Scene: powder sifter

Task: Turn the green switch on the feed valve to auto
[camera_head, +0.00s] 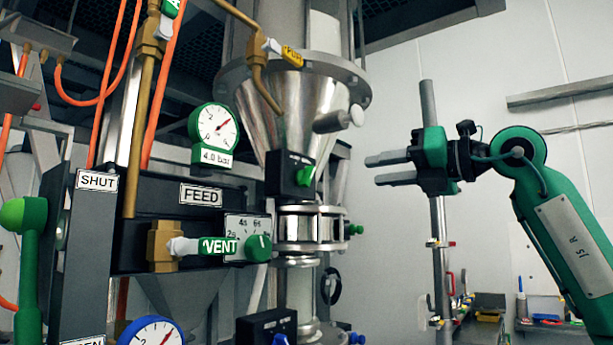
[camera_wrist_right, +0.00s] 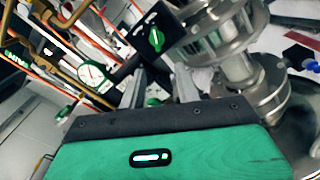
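The green switch (camera_head: 306,175) sits on the front of a black box (camera_head: 283,182) under the steel hopper cone. Small white lettering on the box is too small to read. In the right wrist view the green switch (camera_wrist_right: 156,39) shows on its black box (camera_wrist_right: 146,21), beyond the fingertips. My right gripper (camera_head: 370,170) is to the right of the switch, apart from it, with its fingers pointing left. Its two grey fingers (camera_wrist_right: 160,84) stand apart with nothing between them. My left gripper is not in view.
A dark panel at left carries a FEED label (camera_head: 201,194), a VENT handle (camera_head: 218,247) and a green dial knob (camera_head: 258,247). A gauge (camera_head: 214,127) reads 4.0 bar below. A grey vertical pole (camera_head: 437,245) stands near my right gripper. Steel pipework (camera_head: 300,228) lies below the switch.

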